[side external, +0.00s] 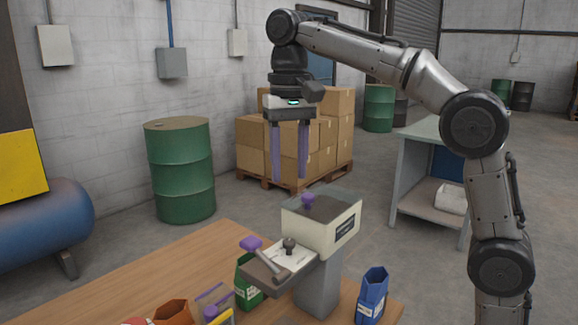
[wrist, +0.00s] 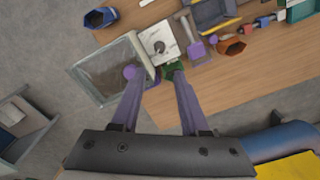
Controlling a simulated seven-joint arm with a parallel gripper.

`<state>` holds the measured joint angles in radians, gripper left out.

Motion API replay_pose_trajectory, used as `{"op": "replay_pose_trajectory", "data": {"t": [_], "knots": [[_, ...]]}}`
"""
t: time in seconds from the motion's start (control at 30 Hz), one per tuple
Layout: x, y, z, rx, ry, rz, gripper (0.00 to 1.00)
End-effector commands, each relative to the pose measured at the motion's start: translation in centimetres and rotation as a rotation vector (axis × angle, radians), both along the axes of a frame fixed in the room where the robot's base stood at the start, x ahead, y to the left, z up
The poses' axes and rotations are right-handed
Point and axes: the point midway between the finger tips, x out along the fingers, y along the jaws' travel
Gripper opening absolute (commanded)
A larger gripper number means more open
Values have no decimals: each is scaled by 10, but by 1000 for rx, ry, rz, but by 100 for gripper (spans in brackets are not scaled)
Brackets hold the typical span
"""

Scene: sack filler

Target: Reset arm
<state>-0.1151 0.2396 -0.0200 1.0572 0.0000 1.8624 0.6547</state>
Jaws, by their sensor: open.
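My gripper (side external: 289,150) is raised in the air above the sack filler (side external: 319,222), with its two purple fingers pointing down, apart and empty. In the wrist view my gripper (wrist: 155,90) is also open, with the filler's hopper (wrist: 98,88) below and left of its fingers. The filler is a cream box on a grey post with a purple knob (side external: 308,200) at its top and a lever with a purple handle (side external: 251,243) at its left. A green sack (side external: 247,283) stands under the spout side; its far part is hidden. A blue sack (side external: 371,296) stands upright on the table to the right.
The wooden table (side external: 150,262) also holds an orange container (side external: 173,312) and several small items at its front. A green drum (side external: 180,170), stacked boxes (side external: 335,120) and a workbench (side external: 415,165) stand behind. The air around my gripper is clear.

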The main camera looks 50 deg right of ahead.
Motion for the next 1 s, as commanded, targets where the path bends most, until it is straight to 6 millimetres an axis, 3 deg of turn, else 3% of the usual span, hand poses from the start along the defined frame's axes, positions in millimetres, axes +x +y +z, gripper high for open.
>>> {"op": "replay_pose_trajectory", "data": {"t": [0.2, 0.3, 0.4, 0.53, 0.77, 1.0], "knots": [[-1, -1, 1, 1, -5, -3, 44], [-10, -5, 16, 4, -43, -9, 44], [-39, -12, 31, 8, -72, -22, 44], [-87, -23, 33, 9, -113, -26, 44], [-155, -35, -4, 1, -218, 62, 44], [-204, -42, -75, -30, -328, 205, 44]]}}
